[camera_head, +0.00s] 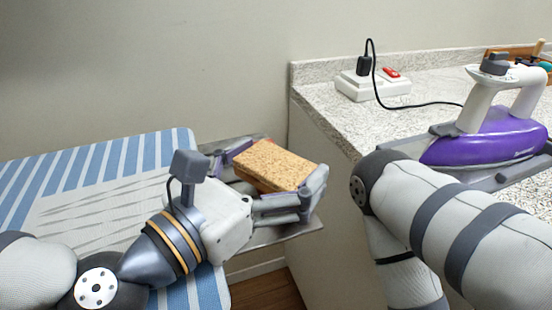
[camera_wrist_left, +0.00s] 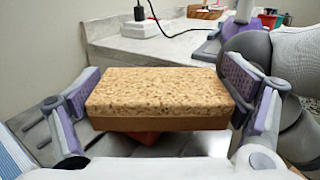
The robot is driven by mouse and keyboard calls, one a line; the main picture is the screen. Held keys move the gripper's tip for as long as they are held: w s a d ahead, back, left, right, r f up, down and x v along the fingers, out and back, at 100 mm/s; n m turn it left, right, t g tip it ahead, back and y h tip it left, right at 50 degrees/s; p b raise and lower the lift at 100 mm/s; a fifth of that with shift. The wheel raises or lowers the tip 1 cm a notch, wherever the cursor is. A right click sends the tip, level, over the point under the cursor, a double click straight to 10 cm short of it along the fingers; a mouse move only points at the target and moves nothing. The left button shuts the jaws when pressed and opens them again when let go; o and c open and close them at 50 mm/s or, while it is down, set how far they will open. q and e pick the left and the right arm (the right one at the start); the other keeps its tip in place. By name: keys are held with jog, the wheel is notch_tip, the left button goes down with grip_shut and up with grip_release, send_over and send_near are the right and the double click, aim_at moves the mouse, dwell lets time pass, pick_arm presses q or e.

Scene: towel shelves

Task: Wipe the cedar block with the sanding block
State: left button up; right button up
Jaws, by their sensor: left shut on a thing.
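The sanding block (camera_head: 272,166) is a tan, speckled, cork-like block with a plain brown lower layer. My left gripper (camera_head: 275,180) is shut on it, one finger on each side. The block (camera_wrist_left: 158,92) fills the middle of the left wrist view, roughly level between the purple finger pads. A reddish-orange piece (camera_wrist_left: 145,137), perhaps the cedar block, shows just under it and is mostly hidden. I cannot tell whether the two touch. My right gripper is out of view; only my right arm shows.
A blue-and-white striped ironing board (camera_head: 130,158) lies at left, with a grey metal end plate (camera_head: 262,240). A speckled counter (camera_head: 335,118) at right holds a purple iron (camera_head: 490,140) and a white socket box (camera_head: 365,88) with a black cord. My right arm crosses before the counter.

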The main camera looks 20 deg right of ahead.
pick_arm(q)
jog(key=shift+f, duration=0.15)
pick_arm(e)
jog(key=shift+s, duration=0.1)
pick_arm(q)
jog(key=shift+w+f+b, duration=0.1)
jog(key=shift+w+b, duration=0.3)
jog(key=shift+w, duration=0.7)
jog(key=shift+w+a+r+b, duration=0.1)
jog(key=shift+w+b, duration=0.25)
jog(key=shift+w, duration=0.8)
jog(key=shift+w+a+r+b, duration=0.1)
jog(key=shift+w+b, duration=0.25)
jog(key=shift+w, duration=0.75)
jog(key=shift+w+f+b, duration=0.25)
jog(key=shift+w+b, duration=0.35)
jog(key=shift+w, duration=0.65)
jog(key=shift+w+r, duration=0.15)
jog(key=shift+r, duration=0.05)
jog(key=shift+s+r, duration=0.1)
jog(key=shift+s, duration=0.4)
jog(key=shift+s+d+p, duration=0.15)
jog(key=shift+s+p, duration=0.65)
jog(key=shift+s, duration=2.05)
jog(key=shift+s+r+p, duration=0.1)
jog(key=shift+s+p, duration=0.25)
jog(key=shift+s, duration=1.15)
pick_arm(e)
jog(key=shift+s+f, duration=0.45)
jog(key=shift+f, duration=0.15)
